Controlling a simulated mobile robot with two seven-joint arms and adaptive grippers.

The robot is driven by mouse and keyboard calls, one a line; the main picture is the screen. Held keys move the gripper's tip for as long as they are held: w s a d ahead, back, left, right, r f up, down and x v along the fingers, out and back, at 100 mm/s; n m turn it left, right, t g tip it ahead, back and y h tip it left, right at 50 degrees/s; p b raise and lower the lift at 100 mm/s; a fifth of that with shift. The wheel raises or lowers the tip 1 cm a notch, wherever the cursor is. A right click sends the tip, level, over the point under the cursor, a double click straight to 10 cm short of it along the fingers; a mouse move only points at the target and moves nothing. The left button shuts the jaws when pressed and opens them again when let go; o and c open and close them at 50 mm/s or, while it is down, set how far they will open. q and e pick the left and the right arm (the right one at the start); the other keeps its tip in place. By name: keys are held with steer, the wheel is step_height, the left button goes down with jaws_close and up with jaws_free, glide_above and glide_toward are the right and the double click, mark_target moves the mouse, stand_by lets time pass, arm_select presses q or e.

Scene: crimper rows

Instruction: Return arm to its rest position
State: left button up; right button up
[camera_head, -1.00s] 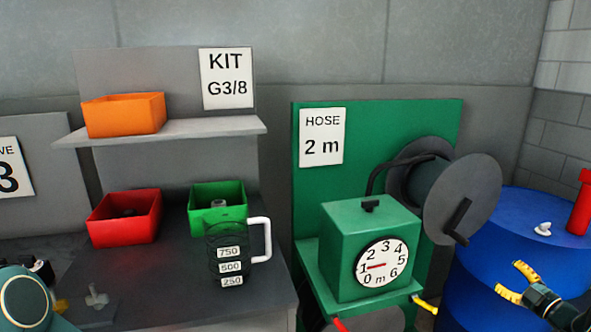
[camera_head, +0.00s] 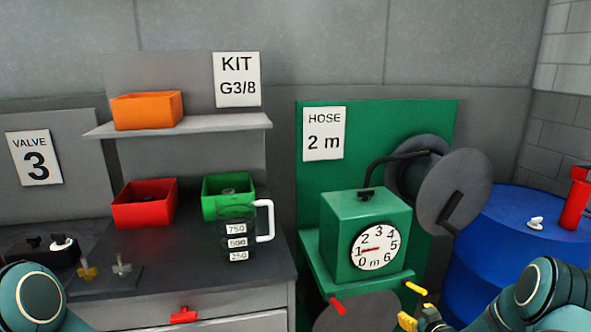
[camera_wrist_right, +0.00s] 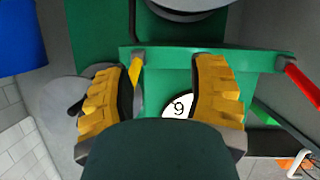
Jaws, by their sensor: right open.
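My right gripper (camera_head: 412,320) shows at the lower edge of the head view, in front of the green hose stand (camera_head: 316,262) and its yellow-ended lever (camera_head: 416,288). In the right wrist view its yellow fingers (camera_wrist_right: 165,88) are spread wide with nothing held between them. The yellow lever (camera_wrist_right: 137,66) appears near one finger there; I cannot tell whether they touch. My right forearm (camera_head: 535,295) fills the lower right of the head view. My left arm (camera_head: 32,300) shows at the lower left corner, its gripper out of frame.
The hose box (camera_head: 366,235) with dial and the reel (camera_head: 455,190) stand ahead. A blue drum (camera_head: 500,240) is at right. A dark-topped bench (camera_head: 190,262) at left holds a measuring jug (camera_head: 237,236), a red bin (camera_head: 145,205) and a green bin (camera_head: 228,198).

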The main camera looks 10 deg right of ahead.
steer(key=s+a+f+m+g+y, duration=0.1)
steer(key=s+a+f+g, duration=0.3)
steer(key=a, duration=0.7)
steer(key=s+a+f+m+g+y, duration=0.15)
steer(key=s+a+f, duration=0.3)
steer(key=a, duration=0.55)
steer(key=s+a+g, duration=0.3)
steer(key=s+a, duration=0.3)
steer(key=s, duration=0.2)
steer(key=s+a+g+y, duration=0.1)
steer(key=s+a+g, duration=0.2)
steer(key=s+a, duration=0.4)
steer(key=s+m, duration=0.1)
steer(key=s, duration=0.1)
steer(key=shift+s+f, duration=0.15)
steer(key=shift+s, duration=0.15)
steer(key=shift+g, duration=0.25)
steer(key=shift+c, duration=1)
steer(key=shift+w+d, duration=0.1)
steer(key=shift+d, duration=0.05)
